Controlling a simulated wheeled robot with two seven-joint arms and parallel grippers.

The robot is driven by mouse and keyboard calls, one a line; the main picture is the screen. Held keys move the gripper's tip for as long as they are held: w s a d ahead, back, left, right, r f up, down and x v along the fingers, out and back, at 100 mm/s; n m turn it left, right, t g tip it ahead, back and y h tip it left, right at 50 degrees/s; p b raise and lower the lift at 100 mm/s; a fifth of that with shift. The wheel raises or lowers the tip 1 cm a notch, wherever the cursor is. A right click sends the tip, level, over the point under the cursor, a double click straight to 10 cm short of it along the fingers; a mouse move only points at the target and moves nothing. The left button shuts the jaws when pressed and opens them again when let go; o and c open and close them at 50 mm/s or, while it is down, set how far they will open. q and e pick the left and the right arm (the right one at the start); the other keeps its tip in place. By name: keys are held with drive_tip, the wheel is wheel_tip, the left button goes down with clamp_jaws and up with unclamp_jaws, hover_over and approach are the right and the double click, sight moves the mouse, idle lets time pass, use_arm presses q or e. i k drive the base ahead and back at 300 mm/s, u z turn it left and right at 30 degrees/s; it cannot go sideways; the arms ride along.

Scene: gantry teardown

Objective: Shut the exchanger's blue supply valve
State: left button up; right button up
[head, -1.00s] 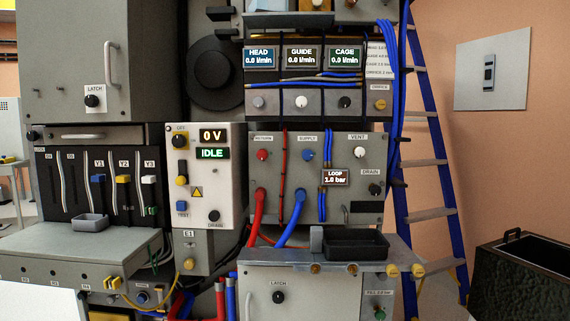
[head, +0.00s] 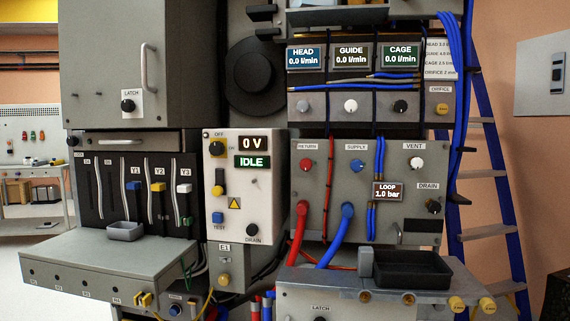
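The blue supply valve (head: 356,166) is a small blue knob under the SUPPLY label on the grey exchanger panel (head: 400,222). The red return knob (head: 306,164) is to its left and the white vent knob (head: 417,163) to its right. A thick blue hose (head: 338,235) and a thick red hose (head: 299,228) leave the panel's lower left. The loop display (head: 388,192) reads 1.0 bar. Neither of my grippers shows in the head view. The supply knob's exact angle is too small to tell.
A ledge with a black tray (head: 412,268) and a small grey block (head: 366,262) juts out below the panel. A grey shelf (head: 105,262) juts out at the left. A blue ladder (head: 490,150) stands at the right. The power unit (head: 243,190) reads 0 V and IDLE.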

sight(357, 165)
drive_tip(key=u, duration=0.2)
drive_tip(key=i, duration=1.05)
drive_tip(key=z, duration=0.35)
